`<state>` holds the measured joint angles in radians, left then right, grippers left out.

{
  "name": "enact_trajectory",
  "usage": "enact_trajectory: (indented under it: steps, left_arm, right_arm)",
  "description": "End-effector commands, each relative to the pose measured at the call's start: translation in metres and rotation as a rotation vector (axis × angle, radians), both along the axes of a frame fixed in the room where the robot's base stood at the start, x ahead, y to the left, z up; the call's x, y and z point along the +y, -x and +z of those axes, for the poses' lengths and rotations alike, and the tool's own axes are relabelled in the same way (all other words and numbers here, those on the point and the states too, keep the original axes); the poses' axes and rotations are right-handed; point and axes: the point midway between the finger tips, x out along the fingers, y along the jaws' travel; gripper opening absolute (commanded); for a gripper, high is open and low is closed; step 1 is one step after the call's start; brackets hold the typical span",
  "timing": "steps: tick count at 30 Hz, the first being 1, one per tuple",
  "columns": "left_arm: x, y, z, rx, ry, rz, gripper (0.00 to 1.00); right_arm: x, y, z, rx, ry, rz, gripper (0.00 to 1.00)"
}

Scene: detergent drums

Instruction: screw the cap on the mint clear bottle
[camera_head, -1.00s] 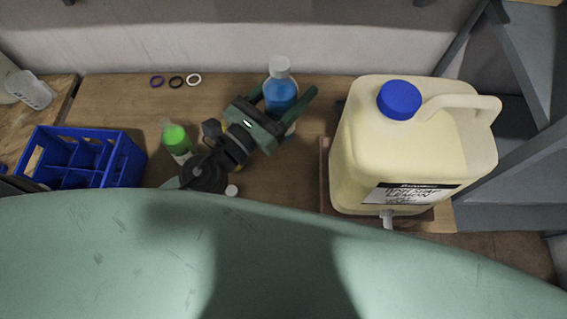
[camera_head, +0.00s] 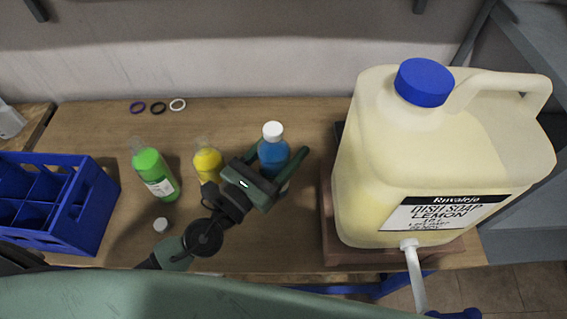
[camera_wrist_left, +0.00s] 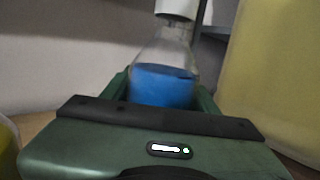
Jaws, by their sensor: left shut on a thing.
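A clear bottle of blue liquid (camera_head: 273,156) stands upright on the bench with a white cap (camera_head: 273,131) on its neck. I cannot tell how tightly the cap sits. My left gripper (camera_head: 277,167) is shut around this bottle's body; the wrist view also shows the blue liquid (camera_wrist_left: 163,86) between the fingers. Open-topped clear bottles of green liquid (camera_head: 154,172) and yellow liquid (camera_head: 207,164) stand to the left. A loose white cap (camera_head: 160,224) lies in front of the green one. No label naming mint is readable. My right gripper is out of view.
A large soap jug (camera_head: 440,165) with a blue lid stands on a wooden stand (camera_head: 340,254) close on the right. A blue divided crate (camera_head: 85,222) is at the left. Several small rings (camera_head: 158,108) lie at the back. The bench's back middle is clear.

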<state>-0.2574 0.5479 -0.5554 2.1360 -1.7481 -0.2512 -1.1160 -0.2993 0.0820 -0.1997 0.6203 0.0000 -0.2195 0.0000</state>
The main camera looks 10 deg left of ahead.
Motion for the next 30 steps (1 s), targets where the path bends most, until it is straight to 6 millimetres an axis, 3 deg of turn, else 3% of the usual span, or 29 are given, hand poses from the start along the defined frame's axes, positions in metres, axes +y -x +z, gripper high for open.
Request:
enact_trajectory:
  steps: [7,16,30]
  left_arm:
    - [0.0,0.0,0.001,-0.004,0.001,0.001,0.0]
    - [0.0,-0.001,-0.039,-0.005,-0.002,0.0,0.0]
    - [0.0,0.0,-0.044,-0.005,0.002,0.0,0.0]
  right_arm:
    - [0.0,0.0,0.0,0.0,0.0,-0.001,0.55]
    - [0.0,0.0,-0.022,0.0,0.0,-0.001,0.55]
    - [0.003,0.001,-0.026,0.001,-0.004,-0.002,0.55]
